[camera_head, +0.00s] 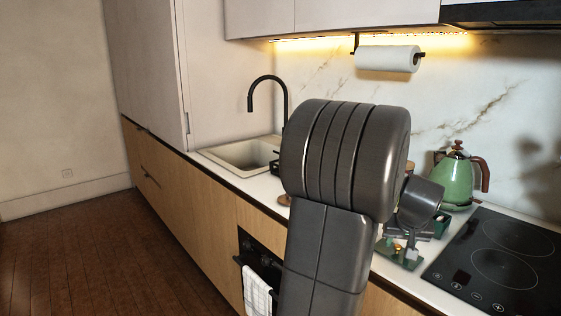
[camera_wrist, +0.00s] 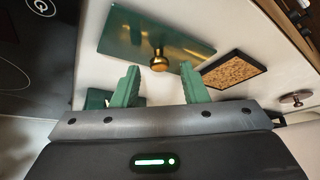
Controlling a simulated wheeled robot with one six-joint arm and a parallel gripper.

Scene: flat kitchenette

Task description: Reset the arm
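My gripper (camera_wrist: 162,84) shows in the wrist view with two green fingers spread apart, with an open gap between them. A brass knob on a flat green piece (camera_wrist: 130,42) appears just beyond the fingertips; I cannot tell the exact distance. In the head view my dark arm rises through the middle of the picture and bends down over the counter. The gripper's fingers are not clearly told apart there. A small green piece with brass-coloured parts (camera_head: 400,254) lies below my wrist on the counter.
A black cooktop (camera_head: 495,262) lies right of the arm, with a green kettle (camera_head: 458,178) behind it. A sink (camera_head: 243,154) with a black faucet (camera_head: 268,92) is at the left. A paper roll (camera_head: 388,58) hangs above. A cork-topped dark tray (camera_wrist: 234,70) lies near the gripper.

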